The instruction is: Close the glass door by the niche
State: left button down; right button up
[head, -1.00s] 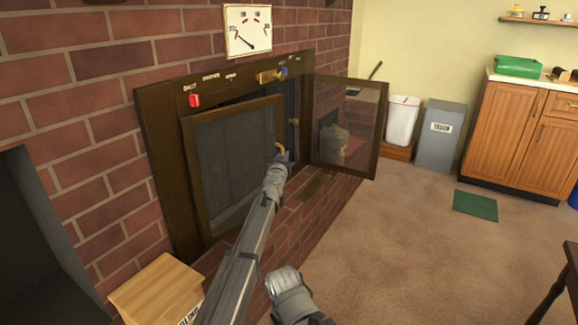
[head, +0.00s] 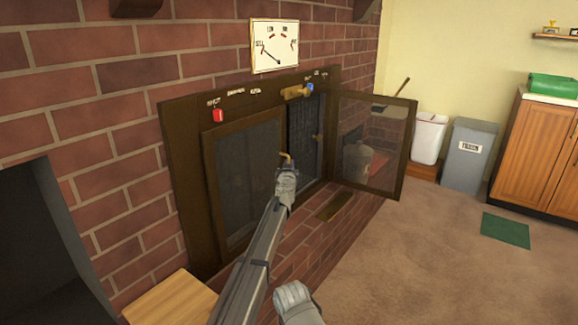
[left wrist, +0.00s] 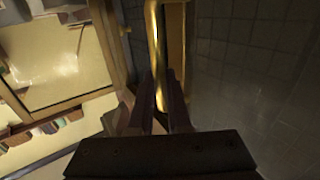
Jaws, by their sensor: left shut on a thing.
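The left glass door (head: 243,178), a dark-framed pane on the side of the fireplace nearer the niche (head: 40,240), stands nearly flush with the surround, still slightly proud of it. Its brass handle (head: 287,158) is at its right edge. My left gripper (head: 286,172) is shut on this handle. In the left wrist view the brass handle bar (left wrist: 158,50) runs between the fingers of the left gripper (left wrist: 161,98). The right glass door (head: 372,145) stands wide open, swung out into the room.
The brick hearth (head: 290,260) lies below the doors. A wooden box (head: 172,300) stands at the near left. A brass lever (head: 297,91) and a dial sign (head: 274,46) are above.

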pick_arm(q)
jog(key=shift+w+a, duration=0.2)
jog(key=shift+a, duration=0.15)
jog(key=c, duration=0.9)
grip_release()
jog(key=shift+o, duration=0.2)
jog(key=shift+a, duration=0.1)
jog(key=s, duration=0.8)
jog(key=shift+a, duration=0.15)
